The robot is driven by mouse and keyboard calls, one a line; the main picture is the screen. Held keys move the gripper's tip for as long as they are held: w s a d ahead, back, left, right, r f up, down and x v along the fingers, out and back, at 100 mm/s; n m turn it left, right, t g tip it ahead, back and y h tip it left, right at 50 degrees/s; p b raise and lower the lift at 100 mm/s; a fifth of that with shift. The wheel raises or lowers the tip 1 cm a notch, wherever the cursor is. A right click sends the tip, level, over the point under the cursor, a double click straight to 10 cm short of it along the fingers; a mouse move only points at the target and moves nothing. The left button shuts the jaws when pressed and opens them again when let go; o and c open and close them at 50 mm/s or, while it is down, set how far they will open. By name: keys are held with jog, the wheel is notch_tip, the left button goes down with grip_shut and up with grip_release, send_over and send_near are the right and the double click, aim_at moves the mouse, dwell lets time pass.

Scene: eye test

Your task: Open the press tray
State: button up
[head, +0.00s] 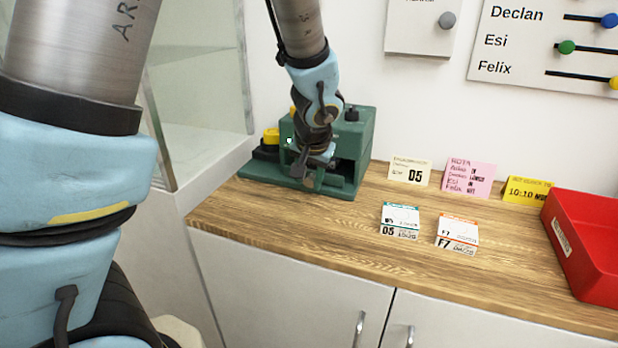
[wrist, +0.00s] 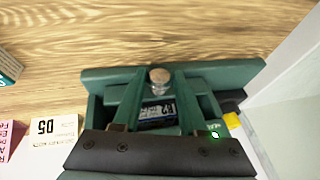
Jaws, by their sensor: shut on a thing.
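The green press (head: 360,135) stands at the left end of the wooden counter, and it also shows in the wrist view (wrist: 225,73). My gripper (head: 312,172) is low at its front, pointing down. It is shut on the round metal knob (wrist: 160,75) of the press tray; the knob also shows in the head view (head: 308,182). A dark labelled piece (wrist: 157,112) lies behind the knob, between green walls; its label is not fully readable. My gripper and wrist hide much of the tray, so how far out it stands is unclear.
A yellow part (head: 271,136) and a small green light (wrist: 215,134) are at the press's left. Several cards, including two white ones (head: 400,215) (head: 457,230), stand to the right. A red bin (head: 590,240) is at far right. A glass-sided case (head: 200,90) is close at left.

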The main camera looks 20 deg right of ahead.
grip_shut()
dwell(0.8)
